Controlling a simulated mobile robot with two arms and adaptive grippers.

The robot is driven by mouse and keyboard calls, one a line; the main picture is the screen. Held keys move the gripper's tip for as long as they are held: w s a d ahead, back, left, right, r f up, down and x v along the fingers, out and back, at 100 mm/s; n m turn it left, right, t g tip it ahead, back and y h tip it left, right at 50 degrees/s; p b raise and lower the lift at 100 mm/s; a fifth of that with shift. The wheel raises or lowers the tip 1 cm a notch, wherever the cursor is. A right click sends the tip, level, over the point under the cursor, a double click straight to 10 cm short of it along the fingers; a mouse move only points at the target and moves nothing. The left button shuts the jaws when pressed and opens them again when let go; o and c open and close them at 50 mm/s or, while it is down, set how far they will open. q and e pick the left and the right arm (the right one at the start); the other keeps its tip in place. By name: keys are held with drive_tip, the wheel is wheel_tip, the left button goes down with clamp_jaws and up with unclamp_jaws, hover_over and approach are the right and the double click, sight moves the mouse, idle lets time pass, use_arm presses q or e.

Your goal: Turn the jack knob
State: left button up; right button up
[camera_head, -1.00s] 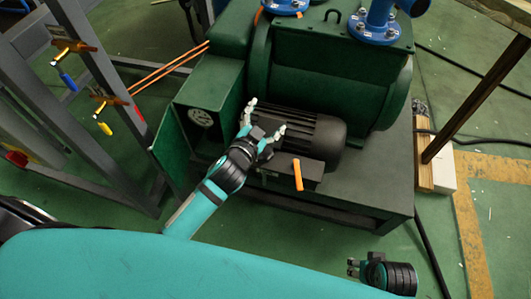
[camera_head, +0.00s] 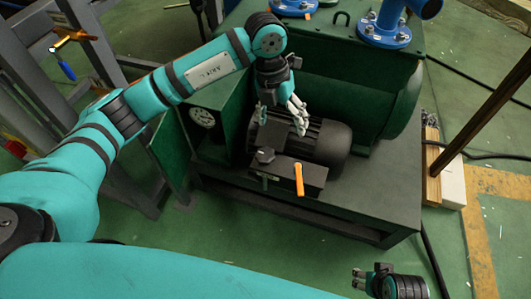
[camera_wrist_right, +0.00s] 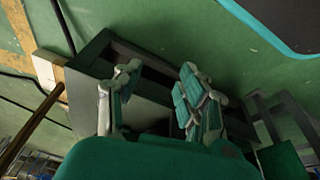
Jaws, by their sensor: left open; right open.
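A dark control box with a small black knob (camera_head: 264,155) on top and an orange lever (camera_head: 299,180) sits in front of the black ribbed motor (camera_head: 327,141); I cannot tell whether either is the jack knob. My left gripper (camera_head: 281,117) points down over the motor, behind and above the black knob, its fingers spread and empty. It looks apart from the knob and the lever. My right gripper (camera_head: 357,281) is low at the right, open and empty, away from the machine. Its spread fingers also show in the right wrist view (camera_wrist_right: 155,88).
The motor stands on a dark green base (camera_head: 380,188) beside a large green drum (camera_head: 365,95). A round gauge (camera_head: 203,117) is at its left. A grey metal frame (camera_head: 88,60) stands at the left.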

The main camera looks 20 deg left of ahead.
use_arm(q)
drive_tip(key=w+a+r+y, duration=0.1)
drive_tip(key=a+y, duration=0.1)
drive_tip(key=a, duration=0.2)
drive_tip(key=b, duration=0.2)
hover_over(265, 154)
drive_tip(key=shift+n, duration=0.4)
wheel_tip(265, 154, down, 12)
drive_tip(key=shift+f, duration=0.15)
wheel_tip(265, 154, down, 4)
drive_tip(key=shift+w+r+b, duration=0.1)
drive_tip(key=shift+b, duration=0.35)
drive_tip(key=shift+f, duration=0.6)
use_arm(e)
drive_tip(key=v, duration=0.7)
drive_tip(key=shift+d+t, duration=0.2)
drive_tip(key=shift+t, duration=0.1)
drive_tip(key=shift+w, duration=0.1)
use_arm(q)
drive_tip(key=c, duration=1.2)
